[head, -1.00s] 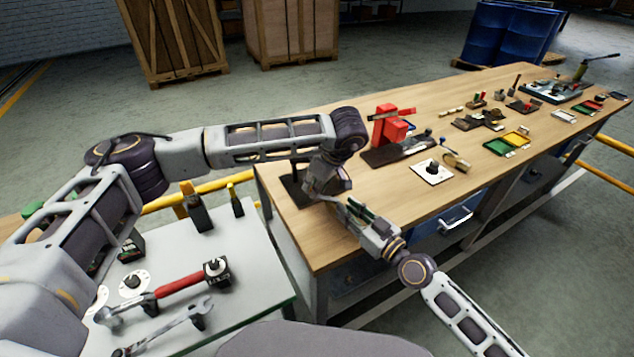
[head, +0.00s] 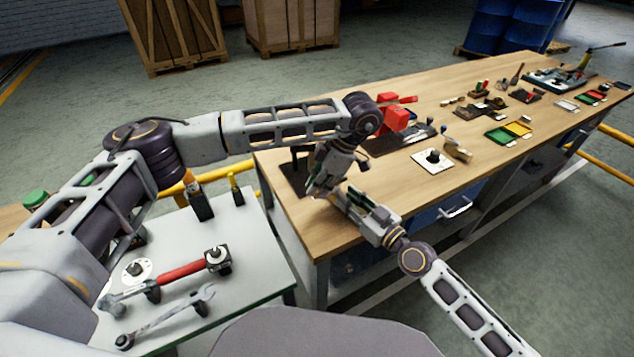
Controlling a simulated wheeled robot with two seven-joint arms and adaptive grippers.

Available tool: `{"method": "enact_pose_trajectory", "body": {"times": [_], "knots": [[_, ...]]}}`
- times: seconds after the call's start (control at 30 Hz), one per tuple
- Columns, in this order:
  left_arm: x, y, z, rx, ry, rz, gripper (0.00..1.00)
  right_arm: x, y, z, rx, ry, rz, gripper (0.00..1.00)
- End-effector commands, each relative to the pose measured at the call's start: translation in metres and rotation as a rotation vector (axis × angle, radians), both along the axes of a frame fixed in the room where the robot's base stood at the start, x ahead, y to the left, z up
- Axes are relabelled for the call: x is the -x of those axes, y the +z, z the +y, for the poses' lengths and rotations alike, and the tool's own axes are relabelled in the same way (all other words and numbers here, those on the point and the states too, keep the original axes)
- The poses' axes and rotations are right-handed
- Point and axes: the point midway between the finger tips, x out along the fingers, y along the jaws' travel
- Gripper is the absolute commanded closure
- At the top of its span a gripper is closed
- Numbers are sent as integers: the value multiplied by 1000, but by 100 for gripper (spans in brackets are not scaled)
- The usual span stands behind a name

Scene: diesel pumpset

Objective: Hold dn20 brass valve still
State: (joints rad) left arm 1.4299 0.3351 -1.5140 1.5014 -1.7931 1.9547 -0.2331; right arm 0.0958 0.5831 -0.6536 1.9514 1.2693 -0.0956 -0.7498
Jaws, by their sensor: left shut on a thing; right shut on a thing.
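My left gripper (head: 324,189) points down at the near left part of the wooden bench (head: 300,228). My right gripper (head: 346,200) comes in from the lower right and meets it there. Both look shut, with their fingertips close together. What they hold is hidden by the fingers and wrists, and I cannot make out the dn20 brass valve between them. A small brass-coloured part (head: 457,150) lies apart on the bench, beside a white plate with a black knob (head: 434,160); I cannot tell what it is.
A dark stand (head: 292,178) is just left of my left wrist. A red vise (head: 393,117) stands behind it. Trays and small parts fill the far bench. A grey side table (head: 245,275) holds a red-handled tool (head: 180,272) and a wrench (head: 170,318).

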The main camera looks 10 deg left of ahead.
Motion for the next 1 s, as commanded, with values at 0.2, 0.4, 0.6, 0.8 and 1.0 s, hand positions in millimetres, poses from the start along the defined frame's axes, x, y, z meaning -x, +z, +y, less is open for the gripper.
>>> {"method": "enact_pose_trajectory", "body": {"times": [0.2,0.4,0.6,0.8,1.0], "knots": [[3,0,-3,0,63,2,100,-1,0,-1,1,-2,-1,100],[4,0,-4,0,79,2,100,-1,0,-1,1,-2,-1,100],[4,0,-4,0,78,1,100,-1,0,-1,1,-2,-1,100],[4,0,-4,0,77,1,69,-1,0,-1,1,-2,-1,100],[4,0,-4,0,77,1,59,-1,0,-1,1,-1,-1,100]]}}
